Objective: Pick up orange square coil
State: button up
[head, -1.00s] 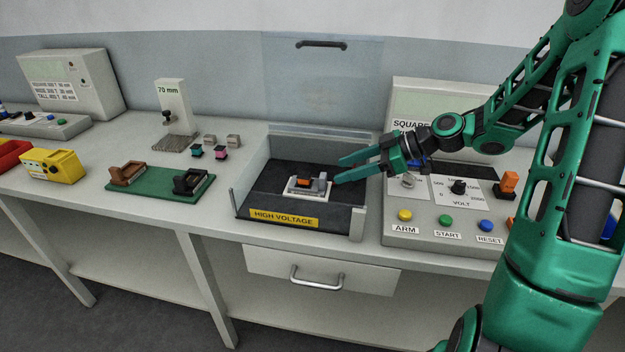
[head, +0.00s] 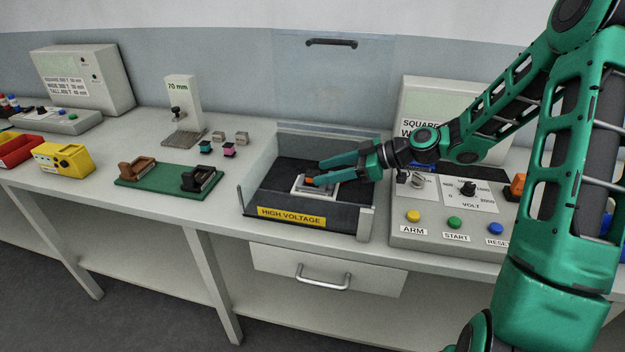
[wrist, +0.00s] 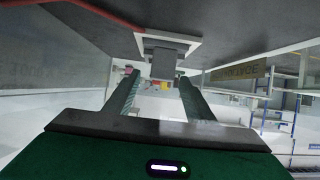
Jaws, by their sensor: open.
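The orange square coil (head: 309,180) sits on a small white holder (head: 299,190) inside the dark high-voltage tray (head: 262,200); only a little orange shows in the head view. My gripper (head: 316,172) is open and has come in from the right, fingers pointing left. One finger passes just behind the coil in the picture, and the other partly covers it. In the wrist view, my open fingers (wrist: 160,76) point toward the white holder (wrist: 192,44) with a grey block (wrist: 168,63) on it. I cannot make out the coil there or tell whether a finger touches it.
The tray has low walls and a clear back panel close around my gripper. The control panel (head: 450,236) with knobs and buttons stands right of it. A green rack (head: 150,183) and small coils (head: 229,148) lie to the left.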

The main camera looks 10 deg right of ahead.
aim_at(318, 174)
jog(key=x, duration=0.2)
jog(key=shift+w+a+f, duration=0.15)
jog(key=shift+a, duration=0.2)
jog(key=c, duration=1.2)
jog(key=shift+o, duration=0.2)
jog(key=shift+r, duration=0.8)
notch_tip(318, 174, up, 3)
jog(key=shift+a, duration=0.15)
jog(key=s+a+r, duration=0.6)
jog(key=s+a, duration=0.1)
jog(key=a, duration=0.2)
jog(key=shift+r, duration=0.2)
